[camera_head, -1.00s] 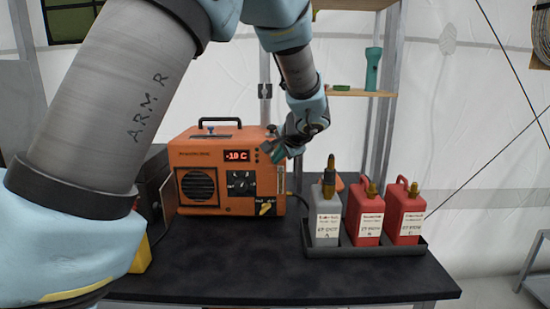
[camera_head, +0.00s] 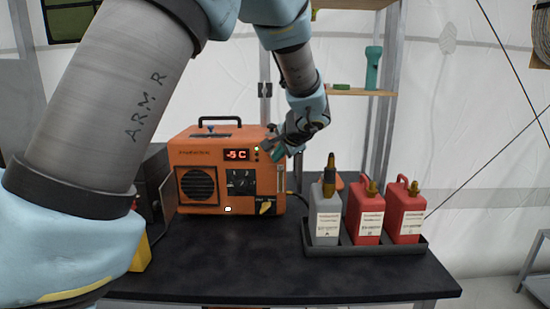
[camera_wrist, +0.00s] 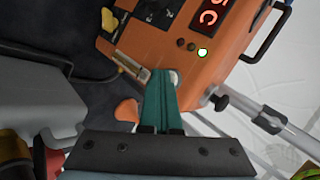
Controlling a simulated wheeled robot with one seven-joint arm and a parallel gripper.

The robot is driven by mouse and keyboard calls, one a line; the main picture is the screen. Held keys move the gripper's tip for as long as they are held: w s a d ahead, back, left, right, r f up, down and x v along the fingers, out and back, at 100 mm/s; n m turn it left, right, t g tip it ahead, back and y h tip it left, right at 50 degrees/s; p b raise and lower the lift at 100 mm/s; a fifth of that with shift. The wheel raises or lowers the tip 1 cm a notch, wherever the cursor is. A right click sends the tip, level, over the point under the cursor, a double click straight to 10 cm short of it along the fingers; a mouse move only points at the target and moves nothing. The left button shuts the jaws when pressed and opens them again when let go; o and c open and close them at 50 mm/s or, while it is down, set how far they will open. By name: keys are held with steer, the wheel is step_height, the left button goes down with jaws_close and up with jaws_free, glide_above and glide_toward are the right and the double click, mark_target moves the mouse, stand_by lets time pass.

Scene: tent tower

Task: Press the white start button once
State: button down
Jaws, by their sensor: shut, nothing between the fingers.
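The orange heater unit (camera_head: 203,158) stands on the dark table, and its display (camera_head: 237,155) reads -5 C. In the wrist view its orange panel (camera_wrist: 185,70) fills the upper middle. A green light (camera_wrist: 203,52) is lit there beside two dim lamps. A round white button (camera_wrist: 174,77) shows at the panel edge, partly hidden by my fingertips. My gripper (camera_head: 268,147) is shut and empty at the unit's upper right front; it also shows in the wrist view (camera_wrist: 160,75). Whether the fingertips touch the button I cannot tell.
A small white spot (camera_head: 228,209) shows low on the unit's front. A dark tray (camera_head: 375,249) on the right holds one grey and two red jugs. A shelf (camera_head: 358,92) stands behind. The table front is clear.

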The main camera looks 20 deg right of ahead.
steer(key=shift+s+a+b, duration=0.25)
steer(key=shift+s+b, duration=0.1)
steer(key=shift+s, duration=0.2)
steer(key=shift+s, duration=0.1)
steer(key=s+b, duration=0.1)
steer(key=s+a+b, duration=0.1)
steer(key=s, duration=0.1)
steer(key=s+a+b, duration=0.1)
steer(key=shift+s, duration=0.2)
stand_by(0.7)
